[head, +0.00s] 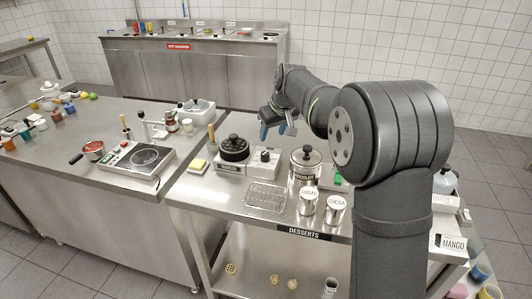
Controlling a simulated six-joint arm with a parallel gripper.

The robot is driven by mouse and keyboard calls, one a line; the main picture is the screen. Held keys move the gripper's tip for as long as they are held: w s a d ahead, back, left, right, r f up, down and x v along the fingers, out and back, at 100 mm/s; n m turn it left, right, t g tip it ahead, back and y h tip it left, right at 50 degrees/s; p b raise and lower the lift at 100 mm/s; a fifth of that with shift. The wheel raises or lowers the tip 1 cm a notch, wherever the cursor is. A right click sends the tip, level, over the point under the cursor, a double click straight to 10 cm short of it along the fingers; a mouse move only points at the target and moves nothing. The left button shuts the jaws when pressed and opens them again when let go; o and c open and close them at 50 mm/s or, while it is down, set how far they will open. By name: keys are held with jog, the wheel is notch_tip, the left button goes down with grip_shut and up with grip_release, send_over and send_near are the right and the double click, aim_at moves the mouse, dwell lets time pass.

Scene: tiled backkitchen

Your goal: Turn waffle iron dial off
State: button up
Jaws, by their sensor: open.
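The waffle iron (234,149) is a round black unit on a steel base, standing at the back left of the desserts table. A light control box (264,165) with a dark knob, the dial (265,156), is at its right side. The dial's setting is too small to read. My gripper (277,131) is open and empty, with blue fingertips. In the picture it appears just above and slightly right of the dial, apart from it. How far it is in depth from the dial I cannot tell.
A wire rack (266,196) lies in front of the waffle iron. A lidded chocolate pot (305,162), a sugar canister (308,202) and a cocoa canister (336,210) stand to the right. A yellow sponge (198,165) lies at the left. My arm hides part of the table's right side.

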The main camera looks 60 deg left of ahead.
aim_at(266, 154)
jog(key=x, duration=1.2)
jog(key=shift+d, duration=0.1)
jog(key=shift+c, duration=0.2)
jog(key=c, duration=0.9)
